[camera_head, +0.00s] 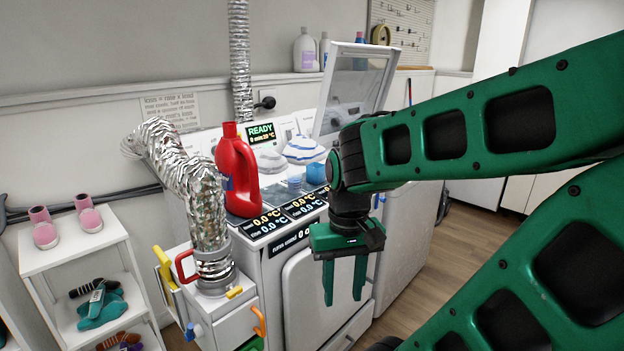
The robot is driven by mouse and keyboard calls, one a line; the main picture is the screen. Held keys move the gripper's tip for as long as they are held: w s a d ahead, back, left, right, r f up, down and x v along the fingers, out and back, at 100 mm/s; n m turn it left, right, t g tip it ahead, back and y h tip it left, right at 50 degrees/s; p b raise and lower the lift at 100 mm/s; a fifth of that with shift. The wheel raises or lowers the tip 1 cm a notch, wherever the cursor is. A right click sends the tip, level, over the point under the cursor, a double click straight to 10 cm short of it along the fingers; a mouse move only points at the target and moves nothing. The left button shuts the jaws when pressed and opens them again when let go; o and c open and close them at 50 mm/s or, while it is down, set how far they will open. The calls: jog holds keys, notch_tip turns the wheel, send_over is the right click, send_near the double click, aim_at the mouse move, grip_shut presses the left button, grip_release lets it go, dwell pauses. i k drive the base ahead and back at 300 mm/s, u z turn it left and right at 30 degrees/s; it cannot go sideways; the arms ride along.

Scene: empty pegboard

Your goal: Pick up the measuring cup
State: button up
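My gripper (344,295) points down in front of the machine, to the right of the cup and lower in the picture. Its two green fingers are apart with nothing between them.
A silver duct (205,205) rises left of the jug. Black display panels (302,206) line the machine's front edge. A raised lid (352,90) stands at the back right. A white shelf (75,250) is at left.

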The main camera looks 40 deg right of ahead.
aim_at(294, 176)
jog(key=k, duration=1.05)
jog(key=z, duration=0.9)
jog(key=i, duration=1.65)
jog(key=z, duration=0.15)
